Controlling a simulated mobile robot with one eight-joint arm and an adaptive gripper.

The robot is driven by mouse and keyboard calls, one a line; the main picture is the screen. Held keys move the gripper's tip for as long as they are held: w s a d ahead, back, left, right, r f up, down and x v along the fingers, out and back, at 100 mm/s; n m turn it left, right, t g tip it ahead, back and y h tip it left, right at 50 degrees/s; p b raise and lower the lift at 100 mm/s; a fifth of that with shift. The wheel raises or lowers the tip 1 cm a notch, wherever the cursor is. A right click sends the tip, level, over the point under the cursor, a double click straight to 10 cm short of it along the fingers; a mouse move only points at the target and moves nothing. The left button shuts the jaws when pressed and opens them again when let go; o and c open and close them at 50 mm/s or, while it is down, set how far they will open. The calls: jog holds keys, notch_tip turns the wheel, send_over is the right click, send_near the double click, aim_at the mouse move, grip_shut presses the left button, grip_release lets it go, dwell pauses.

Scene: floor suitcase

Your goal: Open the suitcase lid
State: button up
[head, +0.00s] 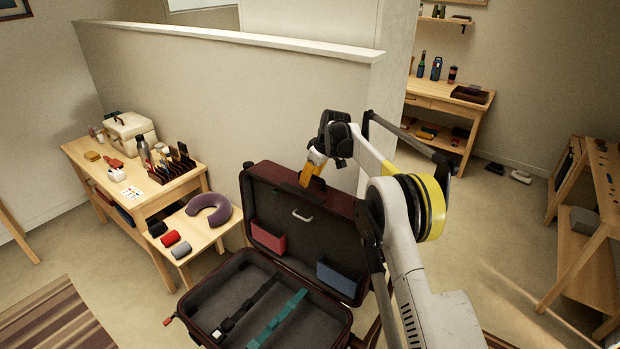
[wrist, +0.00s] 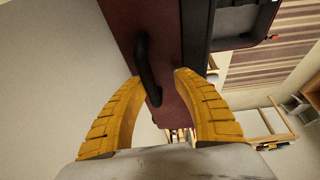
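The dark red suitcase stands open, its base (head: 215,334) lying low with a grey lining. Its lid (head: 262,196) is raised roughly upright behind the base, inner side showing. In the wrist view, the lid's maroon outer edge (wrist: 170,45) carries a dark handle (wrist: 143,62). My gripper (head: 308,172) is at the lid's top edge. In the wrist view, the yellow fingers of my gripper (wrist: 159,80) are spread apart, with the handle's lower end and the lid edge between or just beyond their tips. I cannot tell whether they touch.
A low half-wall (head: 220,90) stands behind the lid. A small bench (head: 195,230) with a purple neck pillow (head: 209,213) and rolled items is at the left, beside a table (head: 150,200) with a case and bottle. A striped rug (head: 50,325) lies at lower left. Floor at right is mostly clear.

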jog(key=shift+r, duration=0.1)
jog(key=v, duration=1.2)
jog(key=shift+w, duration=0.1)
jog(key=s+d+r+m+t+h+b, duration=0.1)
jog(key=s+d+r+m+b, duration=0.2)
jog(key=s, duration=0.9)
jog(key=s+d+r+m+t+h+b, duration=0.15)
jog(key=s+r+b, duration=0.25)
jog(key=s, duration=0.7)
jog(key=s+d+f+m+b, duration=0.1)
jog(key=s+f, duration=0.4)
jog(key=s, duration=0.3)
jog(key=s+d+f+m+t+b, duration=0.1)
jog(key=s+d+f+m+b, duration=0.1)
jog(key=s+f, duration=0.3)
jog(key=s+d+f+m+b, duration=0.2)
jog(key=s+f, duration=0.4)
jog(key=s, duration=0.7)
jog(key=shift+h, duration=0.35)
